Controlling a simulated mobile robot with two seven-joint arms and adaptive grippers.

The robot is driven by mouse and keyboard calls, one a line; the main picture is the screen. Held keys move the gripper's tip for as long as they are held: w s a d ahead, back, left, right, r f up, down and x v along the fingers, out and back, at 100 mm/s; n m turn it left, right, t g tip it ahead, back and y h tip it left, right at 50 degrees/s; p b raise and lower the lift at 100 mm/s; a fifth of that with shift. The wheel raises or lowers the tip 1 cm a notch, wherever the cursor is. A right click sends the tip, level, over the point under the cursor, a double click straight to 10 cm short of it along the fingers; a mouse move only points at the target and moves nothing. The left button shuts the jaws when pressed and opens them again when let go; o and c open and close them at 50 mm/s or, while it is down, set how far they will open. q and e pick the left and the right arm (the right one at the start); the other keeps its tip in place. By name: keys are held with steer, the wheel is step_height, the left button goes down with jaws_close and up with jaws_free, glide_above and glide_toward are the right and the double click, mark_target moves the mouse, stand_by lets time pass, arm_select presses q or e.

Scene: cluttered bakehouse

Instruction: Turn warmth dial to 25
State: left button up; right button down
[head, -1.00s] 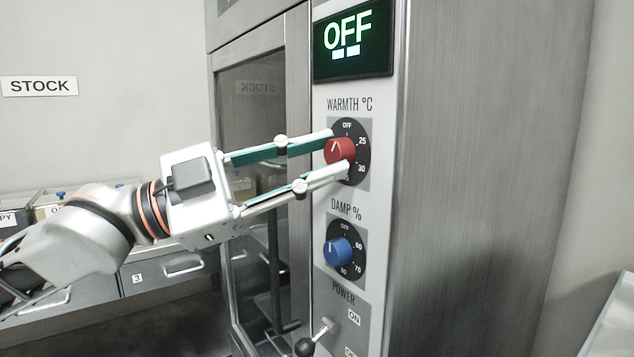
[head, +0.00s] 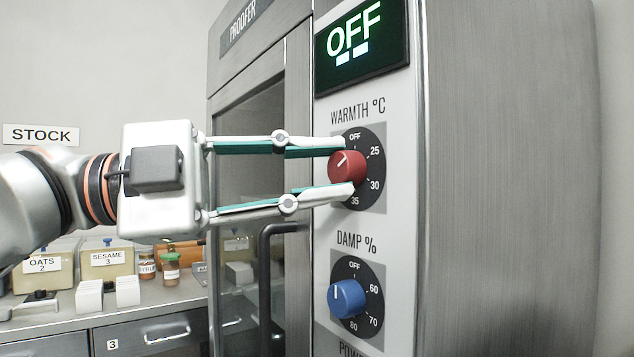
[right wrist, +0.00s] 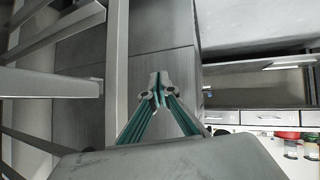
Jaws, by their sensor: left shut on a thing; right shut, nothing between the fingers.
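The red warmth dial (head: 347,167) is on the upper part of the proofer's control panel (head: 325,222), on a black scale (head: 371,197) marked OFF, 25, 30 and 35. My left gripper (head: 347,167) comes in level from the left and is shut on the dial, one finger above and one below. The display (head: 363,45) reads OFF. My right gripper (right wrist: 158,80) is shut and empty in the right wrist view.
Below is the blue damp dial (head: 347,299), its pointer upright. The proofer's glass door (head: 245,130) and dark handle (head: 266,285) are just left. A counter (head: 60,322) with labelled bins and jars stands at the lower left.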

arm_select(q)
steer(key=shift+m, duration=0.3)
stand_by(0.4)
steer(key=o, duration=1.1)
steer(key=r+v, duration=0.1)
steer(key=v, duration=1.1)
steer(key=shift+f, duration=0.35)
steer(key=shift+s, duration=0.1)
